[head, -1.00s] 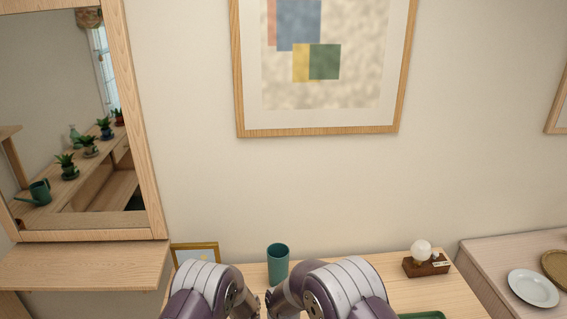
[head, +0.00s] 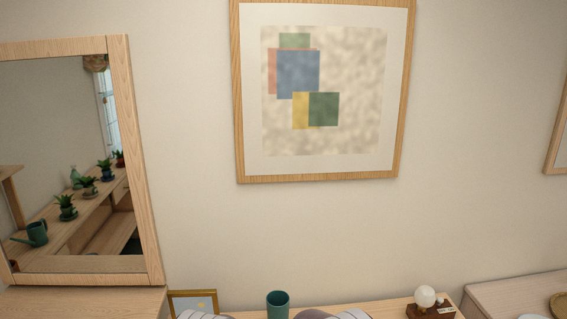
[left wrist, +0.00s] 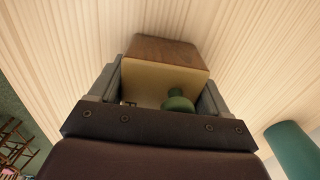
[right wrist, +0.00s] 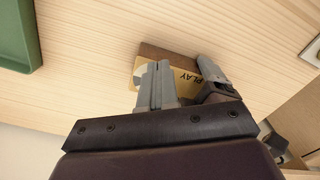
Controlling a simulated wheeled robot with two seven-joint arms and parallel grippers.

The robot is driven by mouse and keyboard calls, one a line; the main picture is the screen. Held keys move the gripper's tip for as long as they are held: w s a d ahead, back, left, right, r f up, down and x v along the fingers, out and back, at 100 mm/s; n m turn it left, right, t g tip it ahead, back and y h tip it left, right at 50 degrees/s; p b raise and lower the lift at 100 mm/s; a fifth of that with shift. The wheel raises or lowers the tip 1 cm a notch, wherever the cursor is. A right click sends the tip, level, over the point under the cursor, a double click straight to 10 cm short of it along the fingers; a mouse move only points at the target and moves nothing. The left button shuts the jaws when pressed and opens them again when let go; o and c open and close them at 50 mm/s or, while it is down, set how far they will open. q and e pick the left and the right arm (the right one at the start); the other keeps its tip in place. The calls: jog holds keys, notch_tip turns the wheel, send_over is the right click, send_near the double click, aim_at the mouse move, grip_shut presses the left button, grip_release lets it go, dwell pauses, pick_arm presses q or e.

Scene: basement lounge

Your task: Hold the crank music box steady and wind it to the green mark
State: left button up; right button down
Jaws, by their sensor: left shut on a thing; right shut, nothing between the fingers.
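The music box is a small wooden block with a brown top and a cream-gold face, seen in the left wrist view (left wrist: 168,52) and the right wrist view (right wrist: 152,52). In the right wrist view the face reads "PLAY". My left gripper (left wrist: 163,78) is shut on the box, one finger along each side. A green rounded knob (left wrist: 178,101) shows in front of the face; I cannot tell if it is the crank handle. My right gripper (right wrist: 160,68) is shut and empty, its fingertips over the box face; contact is unclear. No green mark can be made out.
A teal cup (head: 278,304) stands at the table's back; a gold frame (head: 193,302) is left of it. A wooden block with a white bulb (head: 428,304) stands to the right. A green tray (right wrist: 22,38) lies on the table. A mirror (head: 140,165) hangs left.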

jog(key=shift+w+d, duration=0.2)
jog(key=shift+d, duration=0.15)
dwell(0.6)
jog(key=shift+w+d, duration=0.85)
jog(key=shift+d, duration=0.2)
jog(key=shift+d, duration=0.1)
notch_tip(320, 180, up, 6)
jog(key=shift+s+d, duration=0.2)
jog(key=shift+d, duration=0.05)
dwell(0.5)
